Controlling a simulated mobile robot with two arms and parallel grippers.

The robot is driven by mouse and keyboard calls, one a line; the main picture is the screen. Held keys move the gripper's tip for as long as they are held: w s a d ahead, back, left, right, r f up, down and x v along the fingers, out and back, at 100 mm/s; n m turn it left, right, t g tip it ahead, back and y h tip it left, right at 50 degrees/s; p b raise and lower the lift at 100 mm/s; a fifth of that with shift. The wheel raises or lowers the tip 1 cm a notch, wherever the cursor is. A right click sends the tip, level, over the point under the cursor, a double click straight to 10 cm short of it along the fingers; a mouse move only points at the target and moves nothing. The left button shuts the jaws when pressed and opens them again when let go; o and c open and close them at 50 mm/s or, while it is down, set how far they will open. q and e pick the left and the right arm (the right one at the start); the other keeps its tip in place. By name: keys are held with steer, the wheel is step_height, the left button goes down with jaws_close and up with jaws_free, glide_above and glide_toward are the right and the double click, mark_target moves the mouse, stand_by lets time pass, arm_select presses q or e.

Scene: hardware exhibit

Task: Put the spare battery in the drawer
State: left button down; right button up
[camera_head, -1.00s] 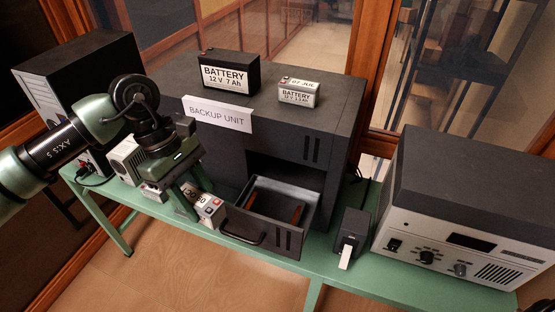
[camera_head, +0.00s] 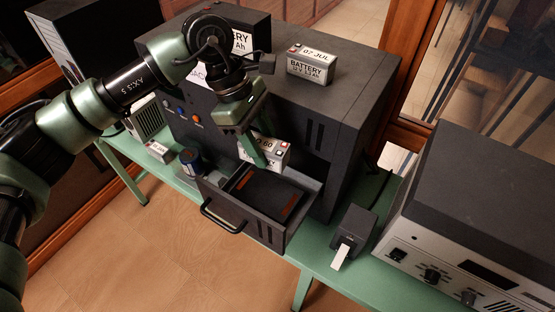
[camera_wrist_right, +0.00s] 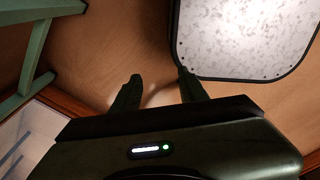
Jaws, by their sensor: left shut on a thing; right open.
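My left gripper (camera_head: 258,148) is shut on a small white-grey battery (camera_head: 276,157) with a printed label. It holds the battery above the back part of the open drawer (camera_head: 243,220), partly hiding it. The drawer is pulled out of the dark backup unit (camera_head: 350,110), and its dark floor with orange strips shows empty. Another grey battery (camera_head: 312,69), dated 07 JUL, stands on top of the unit. A larger black battery (camera_head: 240,25) there is partly hidden by my left arm. My right gripper (camera_wrist_right: 158,92) is open and empty in the right wrist view, over the wooden floor.
A speckled panel (camera_wrist_right: 245,35) shows beside my right gripper.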

arm_select(q)
step_height(320, 180, down, 3)
steer(key=b, duration=0.2)
steer(key=shift+s+a+f+b, duration=0.1)
steer(key=shift+a+f+b, duration=0.05)
steer(key=shift+b, duration=0.2)
steer(key=shift+f+b, duration=0.3)
steer(key=shift+f, duration=0.05)
steer(key=shift+d+f, duration=0.2)
steer(key=shift+f, duration=0.15)
step_height(320, 180, down, 6)
steer(key=b, duration=0.3)
steer(key=shift+f+b, duration=0.55)
steer(key=shift+b, duration=0.05)
arm_select(e)
step_height(320, 180, down, 8)
steer(key=shift+a+f, duration=0.2)
steer(key=shift+a, duration=0.1)
arm_select(q)
steer(key=shift+f+b, duration=0.45)
steer(key=shift+b, duration=0.1)
arm_select(e)
steer(key=shift+a+f, duration=0.15)
steer(key=shift+f, duration=0.4)
arm_select(q)
steer(key=c, duration=0.9)
jaws_free()
steer(key=shift+o, duration=0.7)
